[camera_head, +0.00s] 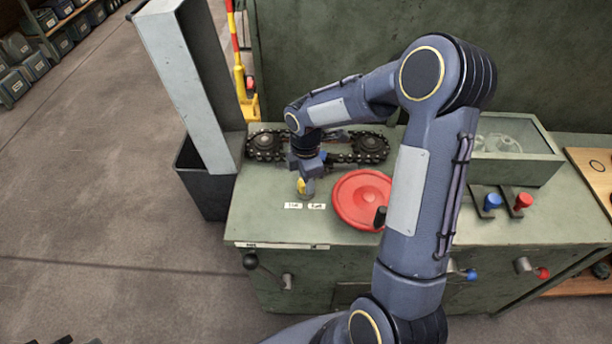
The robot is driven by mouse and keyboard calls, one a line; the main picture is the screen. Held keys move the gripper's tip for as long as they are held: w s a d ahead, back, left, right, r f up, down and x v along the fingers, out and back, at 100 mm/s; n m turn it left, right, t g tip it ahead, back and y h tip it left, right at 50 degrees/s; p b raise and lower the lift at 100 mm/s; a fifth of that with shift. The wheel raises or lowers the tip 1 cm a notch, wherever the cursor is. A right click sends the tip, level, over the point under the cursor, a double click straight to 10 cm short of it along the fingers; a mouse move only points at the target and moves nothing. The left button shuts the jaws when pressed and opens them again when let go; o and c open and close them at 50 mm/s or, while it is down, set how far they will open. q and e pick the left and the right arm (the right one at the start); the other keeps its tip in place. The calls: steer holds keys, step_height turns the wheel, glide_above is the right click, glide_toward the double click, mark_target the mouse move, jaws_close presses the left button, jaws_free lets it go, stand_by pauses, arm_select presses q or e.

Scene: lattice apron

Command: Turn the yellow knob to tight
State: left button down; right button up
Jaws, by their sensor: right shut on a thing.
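The yellow knob (301,186) stands on the green bench top (262,221), left of a red handwheel. My right gripper (305,178) points down over it and is shut on it, hiding its upper part. Two small white labels, left (293,206) and right (317,206), lie just in front of the knob; their text is too small to read surely. My left gripper is not in view.
The red handwheel (361,196) with a black handle sits close right of the knob. A chain on sprockets (265,146) lies behind. Blue (492,201) and red (523,200) knobs and a glass-topped box (510,145) are farther right. A tall grey post (190,85) stands left.

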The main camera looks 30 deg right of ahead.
steer(key=shift+w+r+n+p, duration=0.1)
steer(key=shift+n+p, duration=0.2)
steer(key=shift+n, duration=0.8)
steer(key=o, duration=1)
steer(key=shift+r, duration=3.85)
